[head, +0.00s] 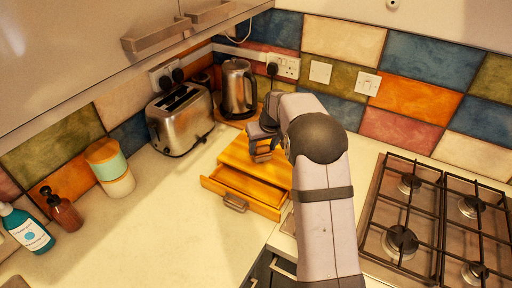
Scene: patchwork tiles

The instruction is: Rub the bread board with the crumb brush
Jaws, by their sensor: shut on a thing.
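The bread board (235,157) is an orange-brown wooden block on the counter, left of my arm, with a drawer (243,191) pulled out at its front. The drawer has a metal handle and its visible inside looks empty. My gripper (262,157) is low over the board's top, near its middle and right side. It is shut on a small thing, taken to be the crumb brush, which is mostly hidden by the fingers. Whether its bristles touch the board cannot be told. My arm hides the board's right side.
A toaster (180,118) and a kettle (238,88) stand behind and left of the board. Stacked canisters (110,167) and bottles (28,230) are farther left. A gas hob (402,242) lies right. The counter left of the drawer is clear.

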